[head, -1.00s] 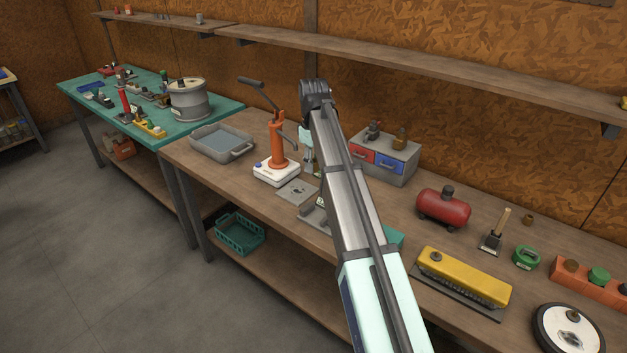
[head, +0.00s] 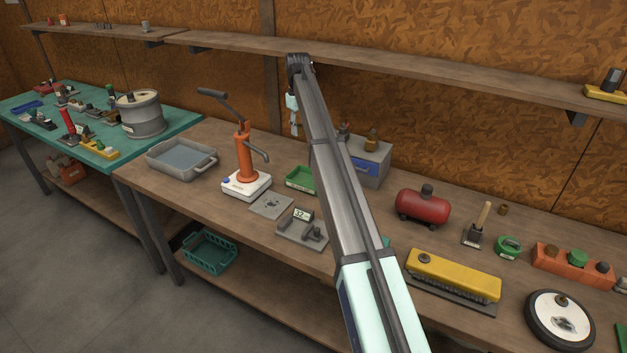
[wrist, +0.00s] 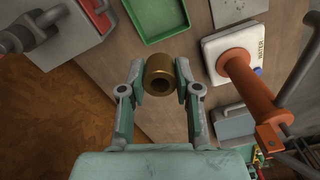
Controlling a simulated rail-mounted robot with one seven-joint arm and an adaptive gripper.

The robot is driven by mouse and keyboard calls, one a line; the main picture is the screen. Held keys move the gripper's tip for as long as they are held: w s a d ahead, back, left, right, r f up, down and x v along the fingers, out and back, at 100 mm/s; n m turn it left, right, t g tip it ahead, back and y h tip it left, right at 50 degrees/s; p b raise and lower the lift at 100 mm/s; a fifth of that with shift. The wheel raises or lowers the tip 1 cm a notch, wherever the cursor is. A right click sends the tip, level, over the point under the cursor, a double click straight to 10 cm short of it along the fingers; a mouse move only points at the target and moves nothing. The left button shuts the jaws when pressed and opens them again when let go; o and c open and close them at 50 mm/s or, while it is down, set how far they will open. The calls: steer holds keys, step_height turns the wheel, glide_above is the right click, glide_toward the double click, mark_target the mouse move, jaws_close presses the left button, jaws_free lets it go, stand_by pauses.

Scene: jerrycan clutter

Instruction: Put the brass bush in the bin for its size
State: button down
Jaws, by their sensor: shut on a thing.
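My gripper (wrist: 160,82) is shut on the brass bush (wrist: 160,70), a short hollow cylinder held between the fingertips in the wrist view. In the head view my gripper (head: 296,122) hangs above the bench, behind the orange pump; the bush cannot be made out there. A green bin (head: 300,179) stands on the bench right of the pump. It also shows in the wrist view (wrist: 150,39), just beyond the bush. A grey cabinet (head: 380,150) has a blue drawer (head: 364,168); my arm hides its left part. A gauge display (head: 302,213) seems to read 32.
The orange pump (head: 244,155) on its white base rises close to my gripper, also in the wrist view (wrist: 247,82). A grey tray (head: 180,158), a red tank (head: 423,206) and a yellow block (head: 455,274) stand on the bench. A shelf (head: 420,72) runs above.

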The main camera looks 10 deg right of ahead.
mark_target(301, 180)
step_height(301, 180, down, 20)
steer(key=p, duration=0.4)
steer(key=shift+s+r, duration=0.1)
stand_by(0.3)
steer(key=c, duration=0.8)
jaws_free()
steer(key=shift+f, duration=0.2)
step_height(301, 180, up, 12)
steer(key=shift+r+b, duration=0.2)
steer(key=shift+b, duration=1)
